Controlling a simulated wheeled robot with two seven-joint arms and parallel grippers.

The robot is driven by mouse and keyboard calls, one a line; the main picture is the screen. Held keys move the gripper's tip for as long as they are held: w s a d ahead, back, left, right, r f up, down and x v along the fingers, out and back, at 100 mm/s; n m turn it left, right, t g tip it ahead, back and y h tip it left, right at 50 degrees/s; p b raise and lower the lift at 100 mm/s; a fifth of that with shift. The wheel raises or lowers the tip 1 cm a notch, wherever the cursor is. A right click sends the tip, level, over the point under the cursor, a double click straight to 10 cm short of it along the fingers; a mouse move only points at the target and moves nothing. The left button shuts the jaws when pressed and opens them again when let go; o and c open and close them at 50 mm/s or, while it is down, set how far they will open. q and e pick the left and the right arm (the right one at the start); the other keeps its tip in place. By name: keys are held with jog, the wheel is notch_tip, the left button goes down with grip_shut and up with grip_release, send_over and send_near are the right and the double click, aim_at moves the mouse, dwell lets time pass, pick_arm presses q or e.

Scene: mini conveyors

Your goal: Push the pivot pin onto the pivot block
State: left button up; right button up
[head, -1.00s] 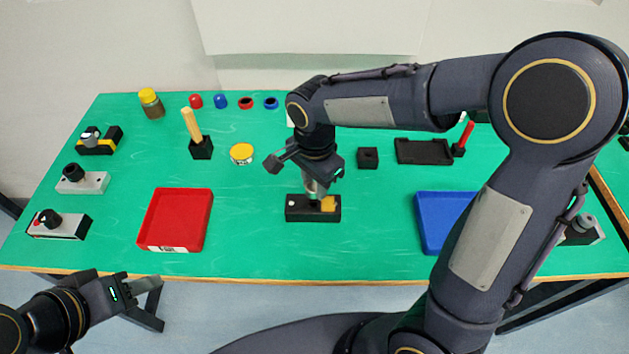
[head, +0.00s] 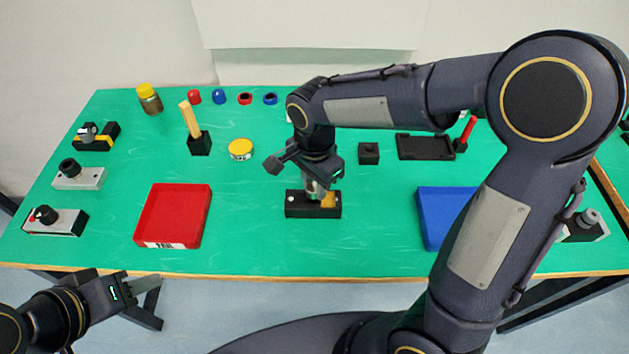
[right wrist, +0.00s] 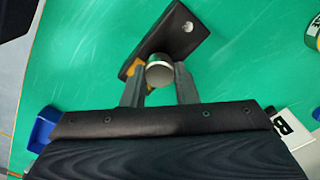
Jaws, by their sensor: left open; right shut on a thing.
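The pivot block, a black block (head: 298,211) with an orange piece (head: 329,200) on it, sits on the green table in front of me. It also shows in the right wrist view (right wrist: 182,34). My right gripper (head: 318,190) is directly above the block, pointing down. It is shut on the pivot pin, whose round silver end (right wrist: 159,70) shows between the fingers in the right wrist view. The pin's lower end is hidden, so I cannot tell how it meets the block. My left gripper (head: 148,287) is open and empty, off the table's front edge.
A red tray (head: 140,229) lies left of the block and a blue tray (head: 430,232) right of it. A yellow-lidded tin (head: 241,149), a black holder with a wooden stick (head: 200,144) and a small black block (head: 369,154) stand behind. Table around the block is clear.

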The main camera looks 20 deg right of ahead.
aim_at(315, 186)
jog(key=shift+f+b, duration=0.65)
jog(key=shift+f, duration=0.25)
jog(key=o, duration=1.1)
jog(key=shift+c, duration=0.2)
notch_tip(315, 186, up, 8)
jog(key=shift+f, duration=0.1)
jog(key=s+d+n+t+y, duration=0.2)
jog(key=s+d+n, duration=0.2)
jog(key=s, duration=0.4)
jog(key=s+d+n+t+y, duration=0.1)
jog(key=s+d+n+t, duration=0.2)
jog(key=s+d+n, duration=0.2)
jog(key=s+n, duration=0.1)
jog(key=s, duration=0.2)
jog(key=shift+s+f+n+t+y, duration=0.2)
jog(key=shift+n+t+y, duration=0.1)
jog(key=shift+y, duration=0.1)
